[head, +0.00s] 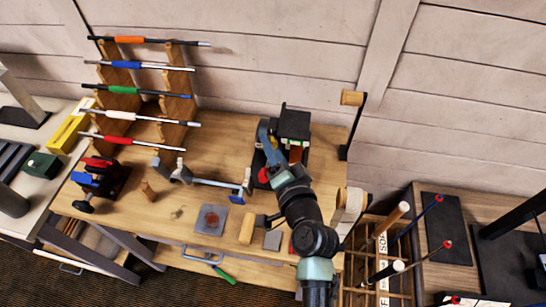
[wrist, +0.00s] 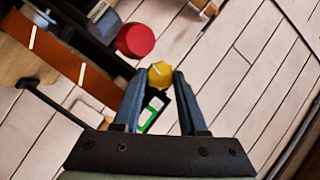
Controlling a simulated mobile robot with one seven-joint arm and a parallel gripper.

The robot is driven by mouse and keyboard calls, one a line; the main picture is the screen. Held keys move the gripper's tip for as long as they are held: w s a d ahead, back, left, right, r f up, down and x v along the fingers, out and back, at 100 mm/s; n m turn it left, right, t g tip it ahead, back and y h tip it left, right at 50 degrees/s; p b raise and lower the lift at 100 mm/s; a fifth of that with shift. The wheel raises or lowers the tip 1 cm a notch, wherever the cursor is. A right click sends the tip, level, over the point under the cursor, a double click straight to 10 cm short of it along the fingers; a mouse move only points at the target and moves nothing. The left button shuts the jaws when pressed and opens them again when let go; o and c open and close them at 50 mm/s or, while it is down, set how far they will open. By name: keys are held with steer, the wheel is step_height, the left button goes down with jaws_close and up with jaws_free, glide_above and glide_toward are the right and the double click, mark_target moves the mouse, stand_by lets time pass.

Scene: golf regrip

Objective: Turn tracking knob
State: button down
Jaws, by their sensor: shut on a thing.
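A dark machine (head: 294,122) stands on the wooden bench near the wall. In the wrist view a small yellow knob (wrist: 160,75) with a pale mark on its face sits between the fingertips of my gripper (wrist: 162,77), which is shut on it. A larger red knob (wrist: 136,40) is just up and left of it, apart from the fingers; a red knob also shows in the head view (head: 264,175). A green and white panel (wrist: 151,112) shows between the fingers. In the head view my arm hides the yellow knob.
A rack (head: 177,95) of several clubs with coloured grips stands at the back left. A shaft clamp (head: 215,183), a grey plate (head: 211,219) and a wooden block (head: 247,228) lie on the bench. A crate (head: 378,262) of shafts stands to the right.

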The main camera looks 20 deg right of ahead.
steer(key=m+b, duration=0.1)
steer(key=b, duration=0.1)
steer(key=m+t+b, duration=0.1)
steer(key=b, duration=0.2)
steer(key=m+t+b, duration=0.1)
steer(key=b, duration=0.2)
steer(key=shift+f+m, duration=0.4)
steer(key=shift+r, duration=0.15)
steer(key=c, duration=0.7)
jaws_free()
steer(key=shift+c, duration=0.2)
steer(key=shift+s, duration=0.15)
